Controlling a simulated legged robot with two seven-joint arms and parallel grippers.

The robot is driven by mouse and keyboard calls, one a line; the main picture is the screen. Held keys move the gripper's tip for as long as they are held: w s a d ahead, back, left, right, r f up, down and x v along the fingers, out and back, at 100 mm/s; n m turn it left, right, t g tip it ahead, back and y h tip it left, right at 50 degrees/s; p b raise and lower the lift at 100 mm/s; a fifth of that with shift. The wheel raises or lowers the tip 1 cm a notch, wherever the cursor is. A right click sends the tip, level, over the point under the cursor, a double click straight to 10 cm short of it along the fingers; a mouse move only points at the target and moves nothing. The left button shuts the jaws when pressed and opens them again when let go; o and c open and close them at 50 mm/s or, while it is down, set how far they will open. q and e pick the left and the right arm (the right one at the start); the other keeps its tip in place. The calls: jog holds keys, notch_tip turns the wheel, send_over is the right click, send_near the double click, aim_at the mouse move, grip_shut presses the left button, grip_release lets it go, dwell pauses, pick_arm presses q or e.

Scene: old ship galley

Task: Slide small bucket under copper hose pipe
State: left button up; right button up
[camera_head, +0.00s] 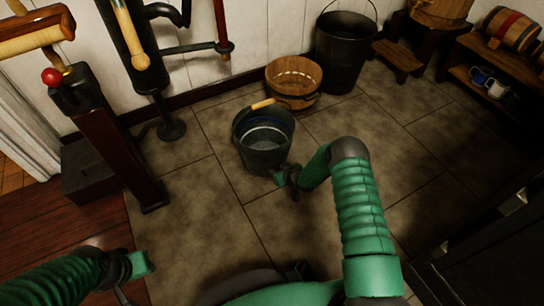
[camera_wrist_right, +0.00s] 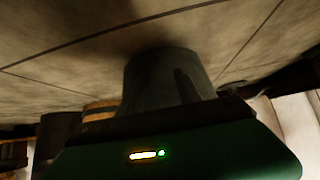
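The small bucket (camera_head: 263,155) is dark metal with a wooden handle grip and stands upright on the tiles in the middle of the head view. It looks empty or holds a little something pale; I cannot tell. A reddish, copper-looking pipe (camera_head: 221,22) runs down the wall behind it to the left. My right gripper (camera_head: 285,177) is at the bucket's near right side, touching or very close. The bucket also fills the middle of the right wrist view (camera_wrist_right: 160,80), inverted, with a dark finger before it. My left gripper (camera_head: 140,265) is low at the left, far from the bucket.
A wooden tub (camera_head: 293,80) stands just behind the bucket, and a large black bucket (camera_head: 345,50) stands beyond it. A dark pump stand (camera_head: 118,140) is at left. A wooden bench (camera_head: 500,80) is at right. Floor tiles left of the bucket are clear.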

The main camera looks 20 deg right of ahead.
jog(key=shift+w+b, duration=0.85)
jog(key=shift+w, duration=0.35)
jog(key=shift+w+a+b, duration=0.15)
jog(key=shift+w+b, duration=0.15)
jog(key=shift+w, duration=0.75)
pick_arm(q)
jog(key=shift+s+x, duration=0.25)
jog(key=shift+x, duration=0.85)
pick_arm(e)
jog(key=shift+w+a+r, duration=0.1)
jog(key=shift+w, duration=2.25)
pick_arm(q)
jog(key=shift+f, duration=0.15)
pick_arm(e)
jog(key=shift+w+r, duration=0.1)
